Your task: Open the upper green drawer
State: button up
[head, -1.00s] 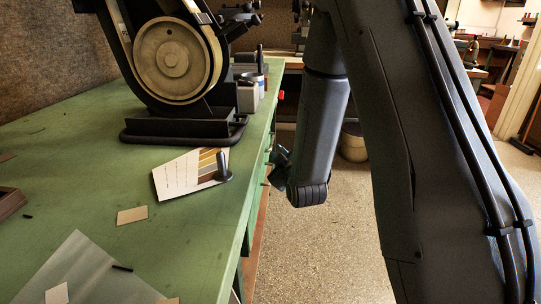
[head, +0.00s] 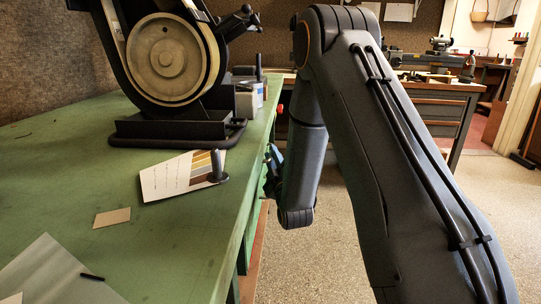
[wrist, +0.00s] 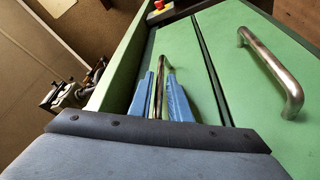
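The upper green drawer (wrist: 182,58) shows in the wrist view as the panel nearer the bench top, with its front roughly flush with the panel beside it. Its metal bar handle (wrist: 158,90) lies between the two blue fingers of my gripper (wrist: 160,76). The fingers are open, one on each side of the bar, with a narrow gap visible at the tips. The lower part of the bar is hidden behind my wrist. In the head view my gripper (head: 271,166) is at the side of the green bench, and the drawer fronts are hardly visible there.
A second green drawer (wrist: 245,85) with a curved metal handle (wrist: 272,72) is to the right in the wrist view. The green bench top (head: 70,170) carries a grinding machine (head: 172,60) and a colour card (head: 178,176). Speckled floor (head: 330,265) right of the bench is clear.

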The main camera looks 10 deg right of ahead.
jog(key=shift+x, duration=0.85)
grip_shut()
jog(key=shift+f, duration=0.1)
